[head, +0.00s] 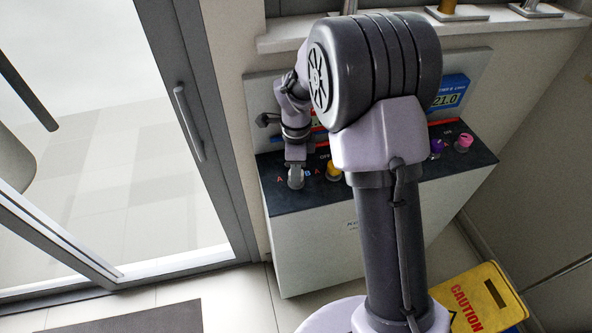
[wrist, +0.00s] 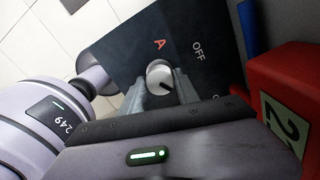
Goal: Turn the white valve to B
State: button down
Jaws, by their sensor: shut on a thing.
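The white valve (wrist: 159,73) is a round knob on the dark panel top (wrist: 130,58) in the wrist view. A dark mark on the knob lies toward its lower right edge. A red A shows above the knob, and the word OFF shows to its upper right. My gripper (wrist: 161,88) is shut on the valve, a finger on each side. In the head view, my gripper (head: 295,164) reaches straight down onto the valve (head: 296,180) at the panel's left end.
A yellow knob (head: 333,171) is right of the valve; purple (head: 438,147) and pink (head: 463,142) knobs are farther right. My arm hides the panel's middle. A red block (wrist: 290,100) is close on the right in the wrist view. A yellow caution sign (head: 475,298) is on the floor.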

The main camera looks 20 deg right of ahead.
dwell(0.3)
jog(key=c, duration=0.9)
grip_release()
jog(key=shift+r, duration=0.15)
notch_tip(320, 180, up, 17)
jog(key=p, duration=0.5)
jog(key=shift+p, duration=0.3)
jog(key=shift+r, duration=0.1)
